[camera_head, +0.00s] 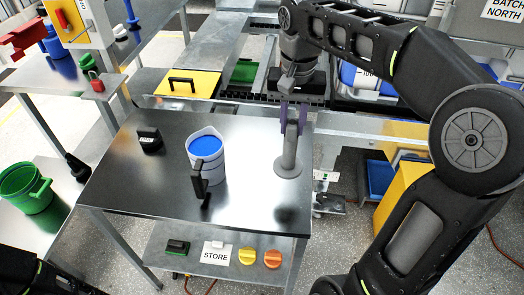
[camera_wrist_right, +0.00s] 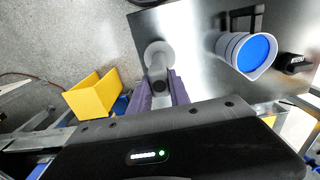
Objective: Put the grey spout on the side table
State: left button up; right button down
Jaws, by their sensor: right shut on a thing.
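The grey spout (camera_head: 288,158) is upright, with a round flat base and a narrow stem. My right gripper (camera_head: 293,118) has come down from above and is shut on the stem with its purple fingers. In the right wrist view the spout (camera_wrist_right: 158,62) shows between the fingers (camera_wrist_right: 160,92). Its base is over the right part of the metal table (camera_head: 240,213), near the edge; I cannot tell whether it touches the top. My left gripper is not in view.
A white jug with blue contents (camera_head: 208,160) stands left of the spout, its black handle toward the front. A black block (camera_head: 149,140) lies farther left. The table's front right is bare. A lower shelf holds a STORE sign (camera_head: 215,253) and several small items.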

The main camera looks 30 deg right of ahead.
aim_at(290, 152)
notch_tip(290, 152, down, 5)
jog(key=b, duration=0.3)
jog(key=shift+f, duration=0.4)
jog(key=shift+f+p, duration=0.3)
jog(key=shift+f, duration=1.65)
jog(key=c, duration=1.2)
grip_release()
jog(key=shift+c, duration=0.2)
jog(key=shift+o, duration=0.2)
jog(key=shift+r, duration=0.1)
